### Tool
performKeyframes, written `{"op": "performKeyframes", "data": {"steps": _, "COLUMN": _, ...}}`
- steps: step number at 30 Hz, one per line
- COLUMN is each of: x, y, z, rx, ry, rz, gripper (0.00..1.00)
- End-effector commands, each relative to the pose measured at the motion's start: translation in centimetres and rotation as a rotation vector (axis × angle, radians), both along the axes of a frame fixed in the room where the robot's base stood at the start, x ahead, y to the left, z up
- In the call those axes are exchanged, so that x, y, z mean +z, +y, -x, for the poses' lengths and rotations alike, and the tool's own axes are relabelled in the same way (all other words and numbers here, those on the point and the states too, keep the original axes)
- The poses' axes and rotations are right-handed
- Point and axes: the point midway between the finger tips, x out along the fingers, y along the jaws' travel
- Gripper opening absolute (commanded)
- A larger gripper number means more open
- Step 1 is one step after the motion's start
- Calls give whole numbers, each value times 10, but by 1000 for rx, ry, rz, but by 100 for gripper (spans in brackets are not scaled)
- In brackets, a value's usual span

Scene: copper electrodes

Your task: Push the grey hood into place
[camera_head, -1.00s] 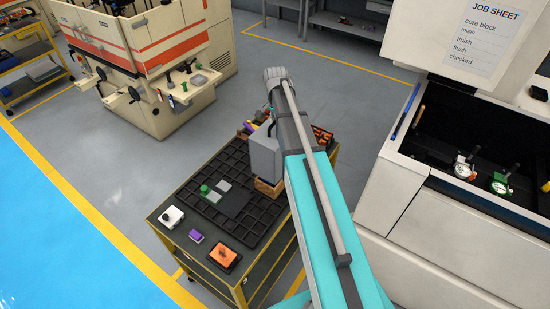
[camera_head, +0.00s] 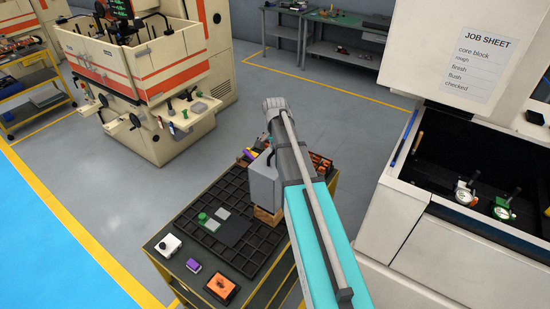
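A grey box-like piece (camera_head: 263,184) with an upright flat face stands at the far right of the dark gridded tray, on the cart. It looks like the grey hood, but I cannot be sure. A wooden block (camera_head: 268,216) shows under its lower edge. My grey and teal arm reaches over the cart, just right of the grey piece, and covers part of it. My gripper is hidden behind the arm and the grey piece, so I cannot tell whether it touches the hood.
The gridded tray (camera_head: 196,228) holds grey plates and a green piece (camera_head: 203,218). A white box (camera_head: 167,245), a purple block (camera_head: 193,265) and an orange block (camera_head: 221,288) lie at the cart's front. A white machine (camera_head: 395,215) stands close on the right. Floor is clear behind.

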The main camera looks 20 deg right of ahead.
Motion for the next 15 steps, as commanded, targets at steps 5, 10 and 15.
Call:
{"op": "performKeyframes", "data": {"steps": 5, "x": -13, "y": 0, "z": 0, "rx": 0, "ry": 1, "rz": 1, "gripper": 0}}
{"op": "performKeyframes", "data": {"steps": 10, "x": -22, "y": 0, "z": 1, "rx": 1, "ry": 2, "rz": 1, "gripper": 0}}
{"op": "performKeyframes", "data": {"steps": 15, "x": -27, "y": 0, "z": 1, "rx": 1, "ry": 2, "rz": 0, "gripper": 0}}
